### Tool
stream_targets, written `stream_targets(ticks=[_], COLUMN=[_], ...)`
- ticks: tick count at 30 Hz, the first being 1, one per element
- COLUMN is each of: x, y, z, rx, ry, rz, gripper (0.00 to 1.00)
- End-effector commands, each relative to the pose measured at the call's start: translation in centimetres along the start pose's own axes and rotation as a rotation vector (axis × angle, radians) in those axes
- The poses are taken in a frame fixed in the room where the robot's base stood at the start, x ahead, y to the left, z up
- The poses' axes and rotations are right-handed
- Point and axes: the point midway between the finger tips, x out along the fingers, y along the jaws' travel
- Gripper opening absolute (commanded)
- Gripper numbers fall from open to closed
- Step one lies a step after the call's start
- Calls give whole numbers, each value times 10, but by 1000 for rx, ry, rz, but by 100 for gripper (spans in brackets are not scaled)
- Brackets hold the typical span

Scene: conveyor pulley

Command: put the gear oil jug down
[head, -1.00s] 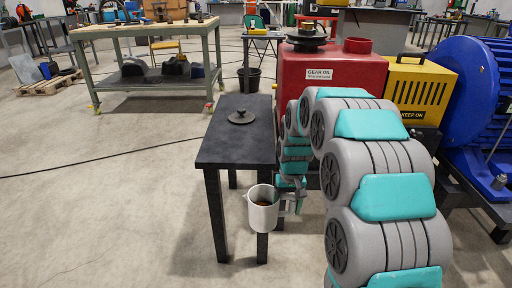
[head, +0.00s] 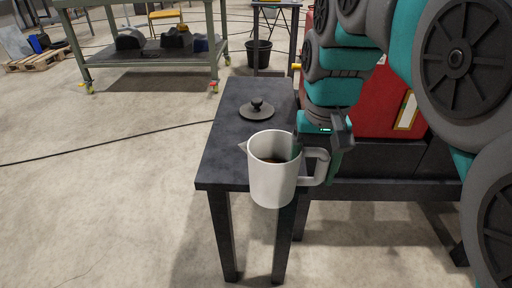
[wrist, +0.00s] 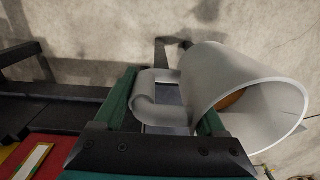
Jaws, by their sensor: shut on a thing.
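The gear oil jug (head: 270,182) is a light grey pitcher with a spout at left, a handle at right and brown oil inside. My gripper (head: 322,143) is shut on its handle and holds it upright. In the head view, the jug overlaps the near right edge of the small black table (head: 226,160); I cannot tell whether it hangs over the top or in front of it. In the wrist view, the jug (wrist: 225,75) is at right, its handle (wrist: 155,105) between the green fingers, with floor behind it.
A dark round lid with a knob (head: 257,109) lies on the black table's far half. The table's left and near parts look clear. A red machine (head: 390,105) stands at right. A black bucket (head: 259,57) and a green workbench (head: 150,75) are farther back.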

Motion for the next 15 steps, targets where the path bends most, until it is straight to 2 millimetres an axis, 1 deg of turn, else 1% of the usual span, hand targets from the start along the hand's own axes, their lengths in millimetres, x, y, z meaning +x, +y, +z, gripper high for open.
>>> stream_targets(ticks=[2,5,15], x=[-2,-1,6], y=[-1,-3,-16], z=[2,-8,-69], rx=[1,1,1], ry=[1,-2,-3], rz=[0,0,1], gripper=[0,0,0])
